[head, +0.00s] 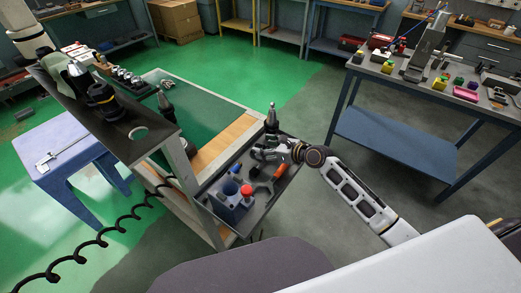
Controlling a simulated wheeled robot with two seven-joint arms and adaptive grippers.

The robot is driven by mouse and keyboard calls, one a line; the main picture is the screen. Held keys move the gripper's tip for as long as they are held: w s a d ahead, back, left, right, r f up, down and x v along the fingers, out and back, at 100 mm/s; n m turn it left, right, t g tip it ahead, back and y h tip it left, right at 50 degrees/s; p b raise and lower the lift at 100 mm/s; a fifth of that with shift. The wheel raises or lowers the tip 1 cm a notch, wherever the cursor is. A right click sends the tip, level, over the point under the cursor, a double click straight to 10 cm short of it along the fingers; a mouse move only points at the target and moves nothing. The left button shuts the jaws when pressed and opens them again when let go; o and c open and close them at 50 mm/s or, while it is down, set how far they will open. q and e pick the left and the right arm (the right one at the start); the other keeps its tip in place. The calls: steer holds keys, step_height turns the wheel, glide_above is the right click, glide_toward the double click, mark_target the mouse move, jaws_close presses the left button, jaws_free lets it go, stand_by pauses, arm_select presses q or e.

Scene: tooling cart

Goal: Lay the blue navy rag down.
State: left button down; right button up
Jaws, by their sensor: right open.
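My right gripper (262,154) reaches in from the right, its fingers open over the dark side tray (287,183) of the tooling cart. I see nothing held between its fingers. I cannot make out a clear navy rag. My left gripper is not in view.
The tray also holds a red knob-like piece (247,191), an orange-handled tool (273,175) and a dark tool holder (271,118). The cart's upper shelf (140,133) stands left. A blue table (70,165) bears a caliper. A cluttered workbench (440,85) stands right.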

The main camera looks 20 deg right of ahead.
mark_target(258, 145)
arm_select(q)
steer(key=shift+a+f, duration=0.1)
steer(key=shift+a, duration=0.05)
arm_select(e)
steer(key=shift+x, duration=1.7)
steer(key=shift+c, duration=0.2)
steer(key=c, duration=0.8)
steer(key=shift+r, duration=0.15)
